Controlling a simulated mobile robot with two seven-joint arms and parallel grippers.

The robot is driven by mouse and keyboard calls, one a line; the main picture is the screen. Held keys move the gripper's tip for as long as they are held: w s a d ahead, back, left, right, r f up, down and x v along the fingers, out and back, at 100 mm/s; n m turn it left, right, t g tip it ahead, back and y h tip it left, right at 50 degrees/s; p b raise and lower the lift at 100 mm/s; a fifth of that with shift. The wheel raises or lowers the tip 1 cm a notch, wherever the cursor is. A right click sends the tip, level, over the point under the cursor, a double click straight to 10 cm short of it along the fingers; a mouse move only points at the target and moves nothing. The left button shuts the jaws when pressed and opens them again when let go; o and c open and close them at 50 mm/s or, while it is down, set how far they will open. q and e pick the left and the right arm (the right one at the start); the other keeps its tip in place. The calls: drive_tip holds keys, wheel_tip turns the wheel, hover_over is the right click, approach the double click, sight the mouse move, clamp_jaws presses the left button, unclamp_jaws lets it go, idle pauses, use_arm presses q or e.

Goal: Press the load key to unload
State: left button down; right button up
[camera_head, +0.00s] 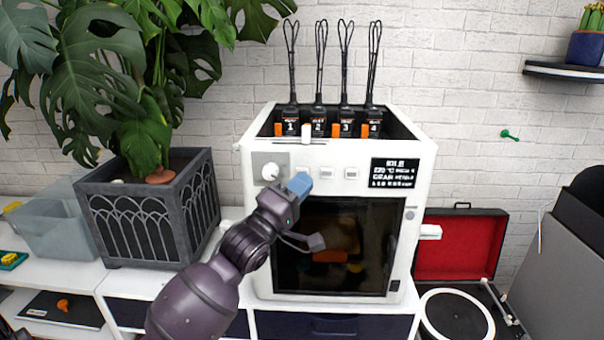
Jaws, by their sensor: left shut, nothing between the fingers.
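A white printer (424,200) stands on the cabinet. Its front panel has a round knob (270,171) on a grey plate and a row of small pale keys, with a middle key (327,173) and a right key (352,173). A left key is mostly hidden behind my fingertips. The key labels are too small to read. A black display (395,173) with white text is to the right. My left gripper (300,184) is shut and empty, its blue fingertips in front of the left key; I cannot tell whether they touch it. My right gripper is not in view.
Numbered black modules (318,117) with tall wire loops stand in the printer's top. A dark glass door (375,245) is below the keys. A potted plant (150,205) stands left, a red-lined case (460,245) and turntable (455,315) right.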

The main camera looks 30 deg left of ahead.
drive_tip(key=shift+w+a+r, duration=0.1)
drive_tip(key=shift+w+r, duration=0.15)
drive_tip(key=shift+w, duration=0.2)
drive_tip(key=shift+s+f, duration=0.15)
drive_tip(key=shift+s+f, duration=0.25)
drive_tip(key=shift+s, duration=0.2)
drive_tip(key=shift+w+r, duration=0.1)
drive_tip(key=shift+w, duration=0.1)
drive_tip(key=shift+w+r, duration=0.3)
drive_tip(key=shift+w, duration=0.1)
use_arm(q)
drive_tip(key=shift+w+a, duration=0.1)
drive_tip(key=shift+w, duration=0.05)
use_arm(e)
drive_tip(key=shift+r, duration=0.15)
use_arm(q)
drive_tip(key=shift+w+a, duration=0.1)
drive_tip(key=shift+w, duration=0.05)
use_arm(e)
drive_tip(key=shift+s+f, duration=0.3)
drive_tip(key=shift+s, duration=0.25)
